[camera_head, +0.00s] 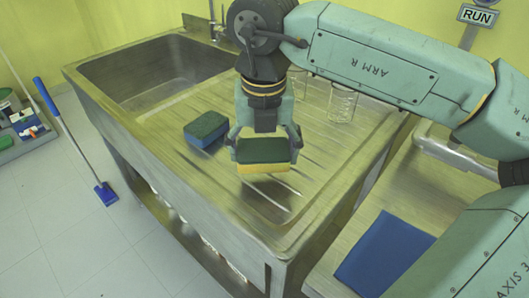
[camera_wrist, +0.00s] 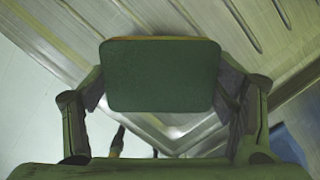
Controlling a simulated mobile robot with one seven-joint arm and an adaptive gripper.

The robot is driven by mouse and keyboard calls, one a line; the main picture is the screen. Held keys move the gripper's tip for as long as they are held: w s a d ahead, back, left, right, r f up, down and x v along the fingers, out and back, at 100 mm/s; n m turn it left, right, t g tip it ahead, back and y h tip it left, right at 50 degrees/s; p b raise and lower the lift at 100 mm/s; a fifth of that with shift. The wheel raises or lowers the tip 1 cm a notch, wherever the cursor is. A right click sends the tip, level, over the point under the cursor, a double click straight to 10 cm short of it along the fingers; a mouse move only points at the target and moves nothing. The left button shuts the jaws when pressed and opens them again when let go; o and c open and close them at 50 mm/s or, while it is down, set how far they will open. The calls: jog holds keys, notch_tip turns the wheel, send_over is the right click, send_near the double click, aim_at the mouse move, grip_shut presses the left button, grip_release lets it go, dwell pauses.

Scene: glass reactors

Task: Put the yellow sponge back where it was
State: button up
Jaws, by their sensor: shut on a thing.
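The yellow sponge (camera_head: 263,168) has a dark green scouring top and a yellow lower side. My gripper (camera_head: 263,150) is shut on it, with a finger at each end. It is held level above the ribbed drainboard, near the front corner, and its shadow falls on the metal below it. In the wrist view the green face of the sponge (camera_wrist: 160,75) fills the middle between the fingers. A blue sponge (camera_head: 206,131) with a green top lies on the drainboard to the left of my gripper.
The sink basin (camera_head: 160,72) lies at the back left. Glass beakers (camera_head: 342,102) stand behind my gripper. A blue mat (camera_head: 383,252) lies on the right-hand counter. The drainboard around the blue sponge is clear. A blue-handled brush (camera_head: 104,192) stands on the floor at left.

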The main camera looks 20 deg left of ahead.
aim_at(265, 158)
jog(key=f, duration=0.1)
jog(key=w+f+p, duration=0.1)
jog(key=f, duration=0.1)
jog(key=shift+w+a+f+p, duration=0.1)
jog(key=shift+w+f+p, duration=0.05)
jog(key=shift+p, duration=0.15)
jog(key=shift+f, duration=0.2)
jog(key=shift+f+b, duration=0.3)
jog(key=shift+b, duration=0.15)
jog(key=o, duration=1.2)
jog(key=shift+r, duration=0.1)
jog(key=shift+r, duration=0.15)
jog(key=shift+r+p, duration=0.25)
jog(key=shift+p, duration=0.35)
jog(key=shift+r+b, duration=0.35)
jog(key=shift+r, duration=0.05)
jog(key=r, duration=0.3)
jog(key=s+r+b, duration=0.1)
jog(key=r, duration=0.6)
jog(key=shift+s+d+r, duration=0.2)
jog(key=shift+d+r, duration=0.1)
jog(key=shift+r, duration=0.1)
